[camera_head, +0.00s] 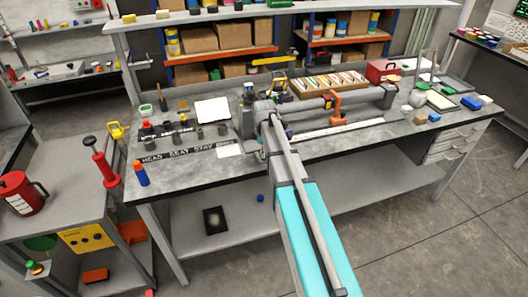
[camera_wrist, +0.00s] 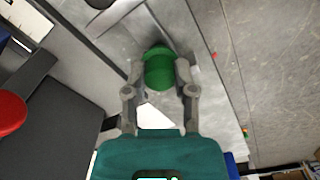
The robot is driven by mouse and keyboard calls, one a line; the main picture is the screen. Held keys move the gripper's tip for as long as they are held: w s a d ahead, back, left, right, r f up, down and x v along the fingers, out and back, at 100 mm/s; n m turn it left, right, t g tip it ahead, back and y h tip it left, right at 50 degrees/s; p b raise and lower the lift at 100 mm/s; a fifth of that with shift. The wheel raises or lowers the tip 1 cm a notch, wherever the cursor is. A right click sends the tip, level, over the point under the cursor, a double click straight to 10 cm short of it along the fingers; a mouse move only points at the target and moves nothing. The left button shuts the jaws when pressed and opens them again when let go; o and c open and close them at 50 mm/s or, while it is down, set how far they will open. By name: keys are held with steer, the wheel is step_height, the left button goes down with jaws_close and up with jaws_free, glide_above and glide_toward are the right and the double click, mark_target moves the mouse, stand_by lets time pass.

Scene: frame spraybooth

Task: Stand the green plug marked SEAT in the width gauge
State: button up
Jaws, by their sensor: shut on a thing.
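In the wrist view my gripper (camera_wrist: 161,70) is shut on the green plug (camera_wrist: 160,75), with one finger on each side of it. A pale bench surface and a white patch show behind and below the plug. No marking can be read on the plug. In the head view the gripper and plug cannot be made out clearly behind my arm. A dark strip lettered HEAD, SEAT, STAY (camera_head: 178,155) lies along the bench's left front, with several dark grey cylinders behind it. I cannot tell for sure which part is the width gauge.
The bench (camera_head: 185,178) has a white card (camera_head: 212,110) at the left and an orange clamp (camera_head: 336,106) beyond my arm. A bin of coloured items (camera_head: 330,84) stands behind. An orange-capped blue bottle (camera_head: 141,173) stands at the left front corner.

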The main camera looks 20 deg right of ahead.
steer(key=o, duration=1)
steer(key=shift+d, duration=0.1)
